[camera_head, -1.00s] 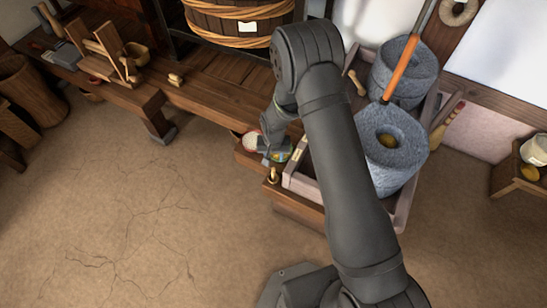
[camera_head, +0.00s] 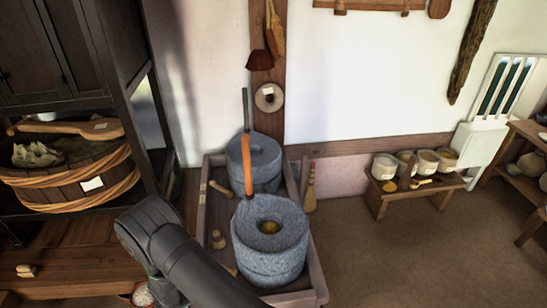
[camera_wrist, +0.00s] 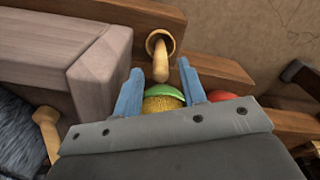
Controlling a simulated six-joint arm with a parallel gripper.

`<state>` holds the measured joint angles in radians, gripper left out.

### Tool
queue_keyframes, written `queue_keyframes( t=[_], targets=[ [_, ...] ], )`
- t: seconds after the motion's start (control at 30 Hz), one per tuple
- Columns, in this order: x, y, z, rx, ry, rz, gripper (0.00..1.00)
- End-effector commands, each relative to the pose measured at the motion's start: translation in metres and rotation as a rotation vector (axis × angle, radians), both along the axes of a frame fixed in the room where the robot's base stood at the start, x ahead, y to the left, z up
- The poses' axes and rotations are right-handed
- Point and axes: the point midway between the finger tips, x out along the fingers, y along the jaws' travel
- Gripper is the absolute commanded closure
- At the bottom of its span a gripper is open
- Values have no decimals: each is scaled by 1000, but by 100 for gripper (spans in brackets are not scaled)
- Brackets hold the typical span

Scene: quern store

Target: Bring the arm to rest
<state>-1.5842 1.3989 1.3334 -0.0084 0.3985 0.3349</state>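My gripper (camera_wrist: 161,72) shows in the wrist view as two blue fingers standing apart, open. Between them, low at the gripper's body, a rounded yellow thing with a green top (camera_wrist: 164,98) is partly hidden; I see no grip on it. A red thing (camera_wrist: 221,96) lies just right of the right finger. A pale wooden knob (camera_wrist: 160,58) on a wooden board is beyond the fingertips, between them in the picture.
A wooden tray (camera_head: 318,278) holds a grey stone quern (camera_head: 270,252) and another stone (camera_head: 262,166) behind it, with an orange-gripped rod above. A banded tub (camera_head: 75,188) stands left. A low bench (camera_head: 420,186) with several pots stands right. The floor (camera_head: 420,260) at right is clear.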

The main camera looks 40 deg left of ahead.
Motion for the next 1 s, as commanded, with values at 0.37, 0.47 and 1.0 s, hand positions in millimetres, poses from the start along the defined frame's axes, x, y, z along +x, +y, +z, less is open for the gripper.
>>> queue_keyframes(
  t=[0.37, 0.47, 1.0],
  targets=[
    [0, 1, -12, 1, 0, 0, 62],
    [0, 0, -8, 0, 0, 0, 62],
    [0, 0, -15, -1, 0, 0, 62]
  ],
)
